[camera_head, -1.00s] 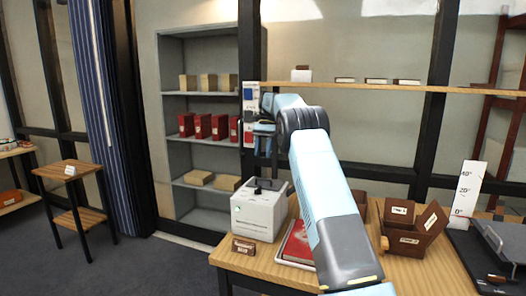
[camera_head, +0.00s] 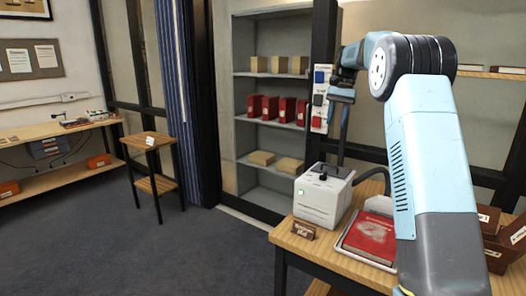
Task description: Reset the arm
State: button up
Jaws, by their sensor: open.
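My light-blue arm rises from the lower right of the head view and bends at a dark elbow joint near the top. My gripper (camera_head: 342,112) hangs at the end of the forearm, pointing down, above the white device and in front of the shelf's right edge. Its jaws are open and I see nothing between them. The gripper is apart from the table and from the things on it.
The wooden table (camera_head: 340,268) bears a white device (camera_head: 322,197), a red book on a tray (camera_head: 371,236) and brown boxes (camera_head: 508,240). A grey shelf (camera_head: 243,105) with red boxes stands behind. A small stool (camera_head: 151,142) stands left. Floor between is clear.

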jog(key=s+a+r+n+t+h, duration=0.1)
jog(key=s+r+t, duration=0.15)
jog(key=s, duration=0.95)
jog(key=s+a+r+n+t, duration=0.15)
jog(key=s+r, duration=0.25)
jog(key=s, duration=0.8)
jog(key=s+f+n+t, duration=0.1)
jog(key=s+f, duration=0.2)
jog(key=s, duration=0.4)
jog(key=s+f+n+t, duration=0.1)
jog(key=s+f, duration=0.3)
jog(key=s, duration=0.4)
jog(key=s+a+f+n+t+h, duration=0.1)
jog(key=s+f, duration=0.3)
jog(key=s, duration=0.4)
jog(key=shift+f, duration=0.25)
